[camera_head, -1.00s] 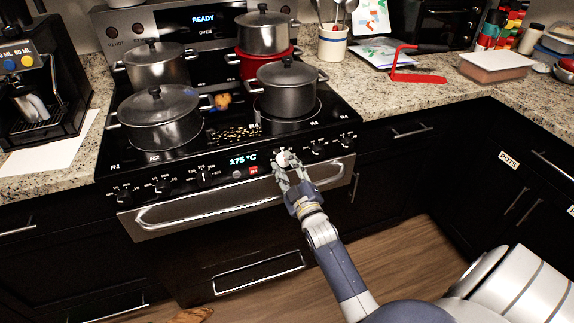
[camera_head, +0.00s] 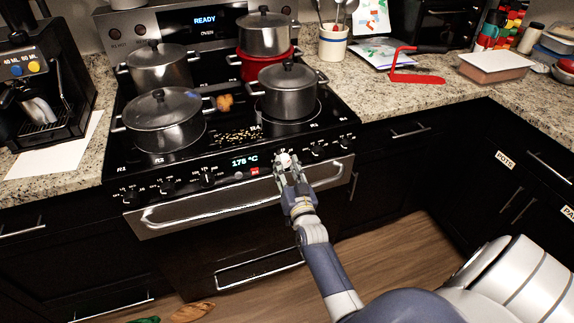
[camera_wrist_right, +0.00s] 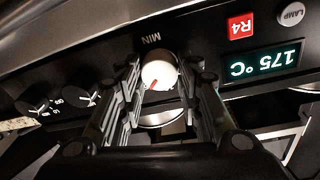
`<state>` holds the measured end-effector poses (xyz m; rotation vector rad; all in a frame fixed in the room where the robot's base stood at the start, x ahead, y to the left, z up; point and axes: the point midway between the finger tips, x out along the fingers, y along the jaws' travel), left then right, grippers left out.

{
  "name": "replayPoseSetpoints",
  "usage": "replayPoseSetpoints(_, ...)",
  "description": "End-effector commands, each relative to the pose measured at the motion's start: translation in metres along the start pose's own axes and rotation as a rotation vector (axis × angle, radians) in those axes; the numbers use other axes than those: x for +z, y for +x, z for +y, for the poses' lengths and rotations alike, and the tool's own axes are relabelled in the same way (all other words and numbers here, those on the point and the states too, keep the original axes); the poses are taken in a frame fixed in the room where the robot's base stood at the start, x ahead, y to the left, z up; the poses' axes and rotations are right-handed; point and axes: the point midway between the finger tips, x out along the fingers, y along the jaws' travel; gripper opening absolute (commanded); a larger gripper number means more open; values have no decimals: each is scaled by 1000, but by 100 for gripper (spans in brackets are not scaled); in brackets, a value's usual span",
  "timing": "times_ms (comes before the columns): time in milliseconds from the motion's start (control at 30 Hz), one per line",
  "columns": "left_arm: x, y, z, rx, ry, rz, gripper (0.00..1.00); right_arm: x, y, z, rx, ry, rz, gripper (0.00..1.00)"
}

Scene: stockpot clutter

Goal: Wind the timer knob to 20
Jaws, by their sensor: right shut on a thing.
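The timer knob (camera_head: 284,159) is a small pale round knob on the oven's black front panel, right of the 175 °C display (camera_head: 244,161). In the right wrist view the knob (camera_wrist_right: 159,70) is white, with a red pointer mark toward its lower left and the word MIN beside it. No number 20 can be read there. My right gripper (camera_head: 288,166) reaches it from the front. In the wrist view its fingers (camera_wrist_right: 160,78) stand on either side of the knob, shut on it. My left gripper is not in view.
Several lidded pots, including one at the front left (camera_head: 163,122), stand on the stove. The oven handle (camera_head: 235,202) runs just below the panel. Other black knobs (camera_head: 207,178) line the panel on both sides. A red R4 tile (camera_wrist_right: 241,25) is near the display.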

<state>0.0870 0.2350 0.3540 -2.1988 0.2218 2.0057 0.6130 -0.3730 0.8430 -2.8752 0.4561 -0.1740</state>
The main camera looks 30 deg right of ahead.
Motion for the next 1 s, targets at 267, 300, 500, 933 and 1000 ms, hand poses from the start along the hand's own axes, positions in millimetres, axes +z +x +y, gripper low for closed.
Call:
replayPoseSetpoints(267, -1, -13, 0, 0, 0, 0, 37, -1, 0, -1, 27, 263, -22, 9)
replayPoseSetpoints(300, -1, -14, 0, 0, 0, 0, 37, -1, 0, -1, 31, 299, -25, 9)
replayPoseSetpoints(500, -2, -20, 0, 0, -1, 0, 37, 0, 0, -1, 48, 472, -37, 9)
replayPoseSetpoints(933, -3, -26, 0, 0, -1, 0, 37, 0, 0, -1, 71, 706, -53, 9)
replayPoseSetpoints(1000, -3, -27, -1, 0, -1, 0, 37, 0, -1, -1, 73, 723, -54, 9)
